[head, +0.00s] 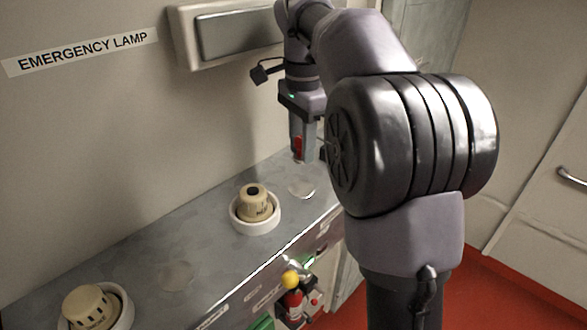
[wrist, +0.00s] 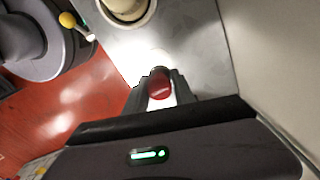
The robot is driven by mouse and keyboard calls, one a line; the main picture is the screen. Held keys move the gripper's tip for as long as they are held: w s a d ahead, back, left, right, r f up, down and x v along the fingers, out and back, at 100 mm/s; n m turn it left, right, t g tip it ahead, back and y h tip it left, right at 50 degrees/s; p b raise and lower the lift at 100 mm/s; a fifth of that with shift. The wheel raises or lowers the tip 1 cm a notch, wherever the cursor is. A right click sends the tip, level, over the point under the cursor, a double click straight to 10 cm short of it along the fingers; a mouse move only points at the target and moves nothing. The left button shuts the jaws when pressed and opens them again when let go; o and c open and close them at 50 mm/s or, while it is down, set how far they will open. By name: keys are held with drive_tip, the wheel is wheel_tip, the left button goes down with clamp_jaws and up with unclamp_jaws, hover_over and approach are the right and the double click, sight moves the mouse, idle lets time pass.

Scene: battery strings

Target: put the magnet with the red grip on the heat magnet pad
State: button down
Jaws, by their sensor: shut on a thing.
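My gripper (head: 303,157) is shut on the magnet's red grip (head: 298,146) and points down above the far right part of the grey shelf. In the wrist view the red grip (wrist: 159,88) sits between the two fingers. The magnet's lower end is hard to make out. A pale round pad (head: 301,189) lies flat on the shelf below my gripper, with a visible gap. Another faint round pad (head: 176,276) lies between the two detectors. I cannot read a label showing which is the heat magnet pad.
A cream detector (head: 255,208) in a white ring stands left of the pad below my gripper; a vented one (head: 89,306) stands at the front left. The wall with the emergency lamp (head: 235,35) rises behind the shelf (head: 130,262). A yellow-topped red item (head: 292,296) is below the edge.

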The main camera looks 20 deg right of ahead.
sight(302, 188)
drive_tip(key=f, duration=0.2)
drive_tip(key=s+f, duration=0.1)
drive_tip(key=shift+s+f, duration=0.15)
drive_tip(key=shift+f, duration=0.2)
drive_tip(key=f, duration=0.2)
drive_tip(key=w+f+b, duration=0.1)
drive_tip(key=shift+f, duration=0.4)
drive_tip(key=shift+s+r, duration=0.15)
drive_tip(key=shift+s, duration=0.1)
drive_tip(key=c, duration=1)
unclamp_jaws()
drive_tip(key=shift+w+f, duration=0.2)
drive_tip(key=shift+c, duration=0.2)
drive_tip(key=shift+s, duration=0.1)
drive_tip(key=shift+r, duration=0.2)
wheel_tip(302, 188, up, 12)
drive_tip(key=p, duration=0.3)
drive_tip(key=shift+p, duration=0.3)
